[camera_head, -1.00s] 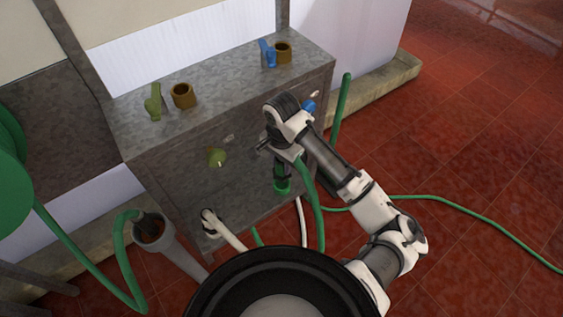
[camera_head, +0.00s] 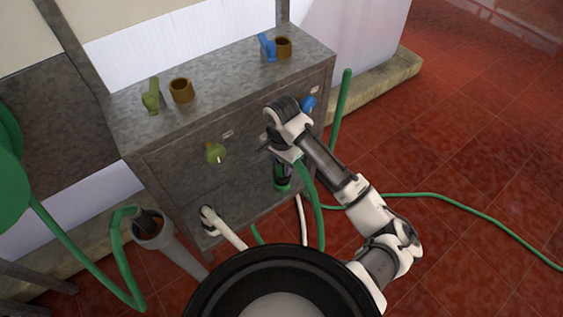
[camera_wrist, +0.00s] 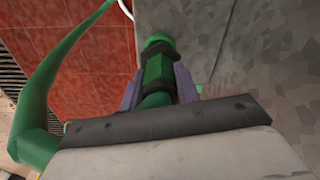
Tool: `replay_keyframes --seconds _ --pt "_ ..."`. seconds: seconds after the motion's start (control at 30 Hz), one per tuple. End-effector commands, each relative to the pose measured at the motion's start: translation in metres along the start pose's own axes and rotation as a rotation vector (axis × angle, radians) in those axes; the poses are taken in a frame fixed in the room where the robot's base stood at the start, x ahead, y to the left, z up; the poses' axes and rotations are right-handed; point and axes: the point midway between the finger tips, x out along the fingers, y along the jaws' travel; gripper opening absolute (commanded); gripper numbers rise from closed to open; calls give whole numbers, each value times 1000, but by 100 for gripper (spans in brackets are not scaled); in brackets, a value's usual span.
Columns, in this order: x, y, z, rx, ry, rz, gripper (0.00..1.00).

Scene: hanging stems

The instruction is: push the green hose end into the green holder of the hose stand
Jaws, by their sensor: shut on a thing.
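My gripper (camera_head: 281,176) is shut on the green hose end (camera_wrist: 158,68), in front of the grey cabinet-like stand (camera_head: 175,135). In the wrist view the hose end lies between the two fingers, with a dark collar and a bright green ring at its far end. That ring also shows below my gripper in the head view; whether it is the hose tip or a holder I cannot tell. A brown open socket (camera_head: 181,90) stands on the stand's top beside a green tag (camera_head: 151,95). No green-coloured holder shows clearly.
A second brown socket (camera_head: 283,47) and a blue tag (camera_head: 267,47) stand at the top right. A green knob (camera_head: 215,153) and a blue knob (camera_head: 307,103) project from the front. A grey tube (camera_head: 153,231) with a hose stands at lower left. Open red floor (camera_head: 460,150) lies right.

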Motion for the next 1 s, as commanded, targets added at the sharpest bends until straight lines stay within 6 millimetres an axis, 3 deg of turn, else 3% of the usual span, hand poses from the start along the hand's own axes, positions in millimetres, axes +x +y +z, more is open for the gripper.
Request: replay_keyframes --seconds 0.47,1.0 --pt "17 0 0 1 0 0 9" --pt "19 0 0 0 -1 0 9"
